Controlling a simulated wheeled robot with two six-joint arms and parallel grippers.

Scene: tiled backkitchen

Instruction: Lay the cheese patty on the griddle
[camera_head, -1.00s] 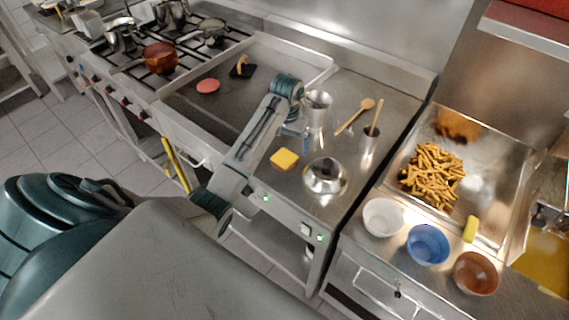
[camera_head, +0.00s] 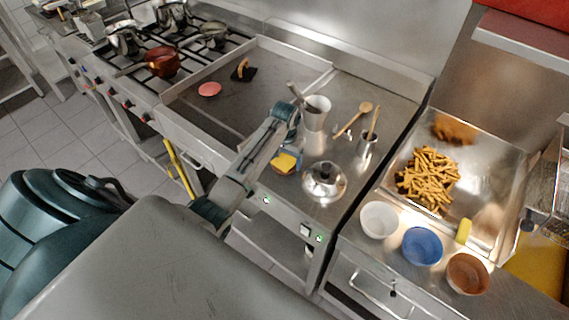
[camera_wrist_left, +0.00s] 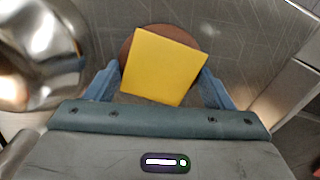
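The cheese patty, a brown round patty with a square yellow cheese slice on top (camera_head: 284,163), lies on the steel counter between the griddle and the cloche. My left gripper (camera_head: 286,158) is down at it, coming from above. In the left wrist view, its blue fingers (camera_wrist_left: 160,82) are spread on either side of the cheese patty (camera_wrist_left: 163,66), very close to its edges; I see no clear grip. The griddle (camera_head: 215,112) is the dark flat plate left of my left gripper. My right gripper is not in view.
A pink patty (camera_head: 209,89) and a black press (camera_head: 243,72) are on the griddle; its front is mostly bare. A shiny cloche (camera_head: 324,180) stands right of the cheese patty. A steel container (camera_head: 315,113) and wooden spoon (camera_head: 352,119) are behind.

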